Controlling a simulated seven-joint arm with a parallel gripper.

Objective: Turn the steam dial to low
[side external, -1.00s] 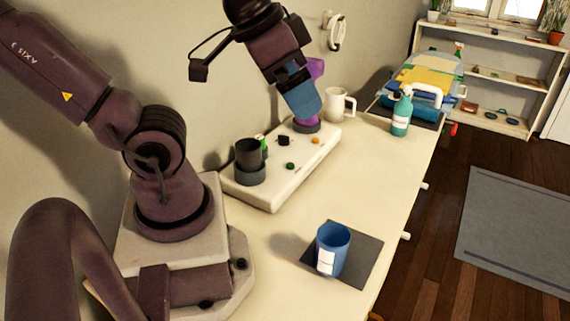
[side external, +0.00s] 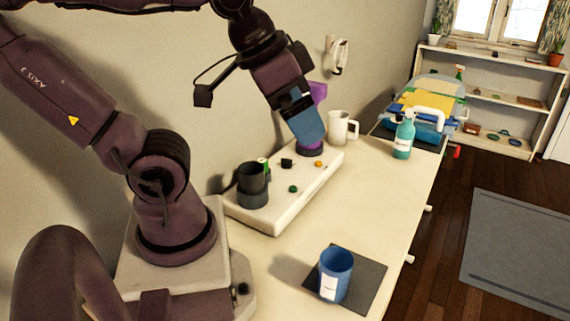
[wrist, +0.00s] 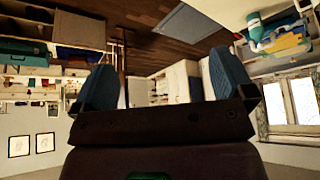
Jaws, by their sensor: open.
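A white panel (side external: 262,220) on the counter carries small controls: a black knob (side external: 287,163), a green button (side external: 293,189) and an orange button (side external: 319,164). No markings are readable, so I cannot tell which is the steam dial or its setting. My gripper (side external: 309,138), with blue fingers, points down over the panel's far end. It stands in front of a purple item (side external: 317,92) and just above a purple-and-grey round base (side external: 311,151); contact is unclear. In the wrist view my gripper (wrist: 160,85) has its fingers wide apart, with nothing between them.
A dark grey cup (side external: 252,180) stands on the panel's near end. A white mug (side external: 340,128) and a teal bottle (side external: 403,138) stand beyond it. A blue cup (side external: 335,274) sits on a dark mat (side external: 372,282) in front. The counter between is clear.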

